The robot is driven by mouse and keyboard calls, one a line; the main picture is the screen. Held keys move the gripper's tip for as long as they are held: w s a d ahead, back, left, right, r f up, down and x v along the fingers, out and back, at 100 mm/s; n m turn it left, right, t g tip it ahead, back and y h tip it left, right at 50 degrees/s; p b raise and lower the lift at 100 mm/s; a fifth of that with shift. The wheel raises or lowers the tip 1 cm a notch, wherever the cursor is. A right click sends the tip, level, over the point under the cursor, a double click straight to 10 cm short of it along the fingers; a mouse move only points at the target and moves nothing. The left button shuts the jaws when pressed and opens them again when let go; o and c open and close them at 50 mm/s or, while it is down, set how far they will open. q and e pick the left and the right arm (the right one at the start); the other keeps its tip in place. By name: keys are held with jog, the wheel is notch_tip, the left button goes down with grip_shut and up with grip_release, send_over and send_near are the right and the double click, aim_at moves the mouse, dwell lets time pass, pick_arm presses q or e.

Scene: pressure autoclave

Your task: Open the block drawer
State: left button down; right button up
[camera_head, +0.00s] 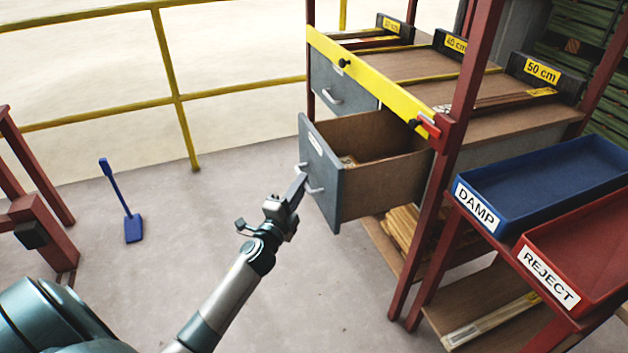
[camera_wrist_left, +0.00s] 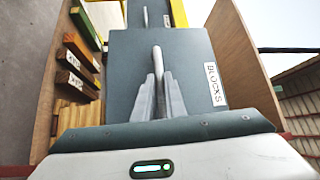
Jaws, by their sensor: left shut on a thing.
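The block drawer (camera_head: 385,186) is a brown wooden box with a grey front. It stands well out from the red-framed rack, and part of its inside shows, with some light-coloured contents. Its grey front also shows in the left wrist view (camera_wrist_left: 195,52), with a BLOCKS label (camera_wrist_left: 215,84). My left gripper (camera_head: 300,184) is at the drawer front, shut on the pale metal handle (camera_head: 314,189). In the left wrist view the handle (camera_wrist_left: 158,58) lies between the two fingers (camera_wrist_left: 159,92). My right gripper is not in view.
A grey drawer (camera_head: 335,82) beside it is shut. A yellow bar (camera_head: 380,84) crosses the rack above. A blue DAMP tray (camera_head: 545,178) and red REJECT tray (camera_head: 590,250) stand at the right. A blue shovel (camera_head: 133,228) is at the left. The floor before the drawer is clear.

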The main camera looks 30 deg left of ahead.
pick_arm(q)
jog(key=shift+s+a, duration=0.1)
jog(key=shift+s, duration=0.05)
jog(key=c, duration=1.8)
grip_release()
jog(key=shift+s+f, duration=0.1)
